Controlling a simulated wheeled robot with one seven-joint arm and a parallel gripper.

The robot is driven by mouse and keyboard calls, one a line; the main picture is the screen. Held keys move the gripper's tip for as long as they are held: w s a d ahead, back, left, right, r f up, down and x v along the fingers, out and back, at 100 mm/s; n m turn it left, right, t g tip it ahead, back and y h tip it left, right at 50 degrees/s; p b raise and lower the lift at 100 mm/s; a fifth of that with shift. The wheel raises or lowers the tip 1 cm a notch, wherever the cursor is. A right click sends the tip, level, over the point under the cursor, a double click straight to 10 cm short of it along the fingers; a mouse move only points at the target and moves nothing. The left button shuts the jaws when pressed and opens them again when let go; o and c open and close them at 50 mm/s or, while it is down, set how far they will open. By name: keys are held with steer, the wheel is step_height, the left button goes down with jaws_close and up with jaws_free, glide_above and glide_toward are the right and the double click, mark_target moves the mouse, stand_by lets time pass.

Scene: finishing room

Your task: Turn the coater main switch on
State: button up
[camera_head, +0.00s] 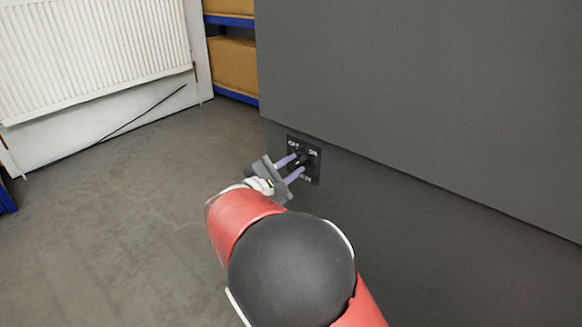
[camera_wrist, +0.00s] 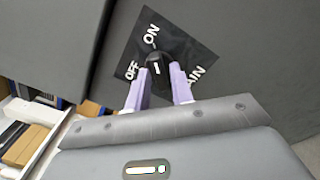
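The coater main switch is a black square plate (camera_head: 316,152) on the dark grey cabinet side, with a black rotary knob (camera_wrist: 157,61) at its middle. In the wrist view the plate reads ON above the knob, OFF to its left, and a partly hidden MAIN to its lower right. The knob carries a short white mark; I cannot tell surely which label it points to. My gripper (camera_wrist: 162,72) has its two pale purple fingers apart, with tips at either side of the knob. Whether they touch it is unclear. In the head view my gripper (camera_head: 298,164) partly covers the plate.
The large grey cabinet (camera_head: 430,90) fills the right, its upper part meeting the lower panel at a slanting edge. A white radiator (camera_head: 90,50) stands at the back left. Blue shelving with cardboard boxes (camera_head: 235,65) stands behind. The grey floor (camera_head: 110,230) at left is clear.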

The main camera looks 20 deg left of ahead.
steer(key=shift+o, duration=0.9)
steer(key=v, duration=0.7)
steer(key=shift+s+p, duration=0.35)
steer(key=shift+a, duration=0.15)
